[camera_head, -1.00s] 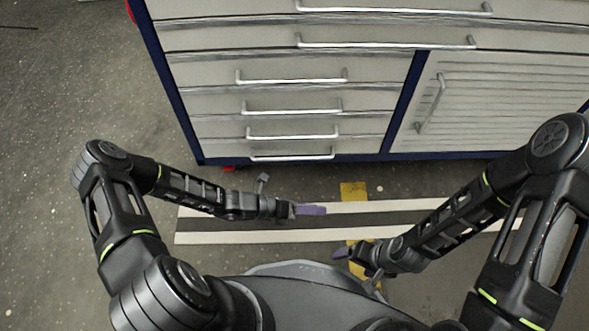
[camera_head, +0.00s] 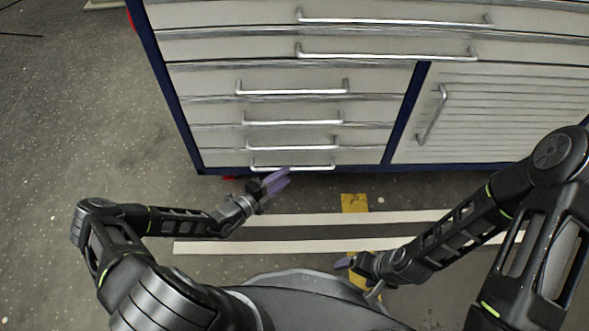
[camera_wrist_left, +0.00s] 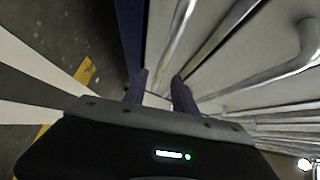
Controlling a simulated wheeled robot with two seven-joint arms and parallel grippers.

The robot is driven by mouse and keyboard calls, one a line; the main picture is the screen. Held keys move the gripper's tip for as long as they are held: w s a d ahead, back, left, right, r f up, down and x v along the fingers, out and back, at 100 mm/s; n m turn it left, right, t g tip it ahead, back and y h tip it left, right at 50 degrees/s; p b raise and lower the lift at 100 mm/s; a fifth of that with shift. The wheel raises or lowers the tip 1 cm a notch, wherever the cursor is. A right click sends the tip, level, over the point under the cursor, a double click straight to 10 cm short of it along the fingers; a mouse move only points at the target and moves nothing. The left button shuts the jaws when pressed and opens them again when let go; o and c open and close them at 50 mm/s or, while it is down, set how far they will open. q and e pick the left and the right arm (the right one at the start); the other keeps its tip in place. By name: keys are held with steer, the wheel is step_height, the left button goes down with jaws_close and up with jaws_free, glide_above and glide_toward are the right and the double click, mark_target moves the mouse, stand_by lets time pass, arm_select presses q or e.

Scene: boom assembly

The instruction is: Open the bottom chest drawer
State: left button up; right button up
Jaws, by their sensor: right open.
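The bottom drawer of the grey chest has a silver bar handle (camera_head: 315,166) low on the left column, just above the blue base; the drawer looks closed. My left gripper (camera_head: 284,177) is at this handle, its purple fingers overlapping the middle of the bar in the head view. In the left wrist view the fingers (camera_wrist_left: 160,88) are apart, with a silver bar (camera_wrist_left: 176,48) running down towards the gap between them. I cannot tell whether they touch it. My right gripper (camera_head: 345,262) is open and empty above the floor, away from the chest.
More drawers with bar handles (camera_head: 292,146) are stacked closely above. A slatted door (camera_head: 490,110) with an upright handle is on the right. The floor in front has white and dark stripes (camera_head: 300,232) and a yellow mark (camera_head: 355,203), with free room.

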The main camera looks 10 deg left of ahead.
mark_target(294, 169)
arm_select(q)
steer(key=b+x, duration=0.1)
steer(key=x, duration=0.4)
steer(key=shift+w+d+f, duration=0.1)
steer(key=shift+w+d, duration=0.1)
steer(key=shift+w, duration=0.1)
steer(key=shift+c, duration=0.5)
jaws_close()
stand_by(0.6)
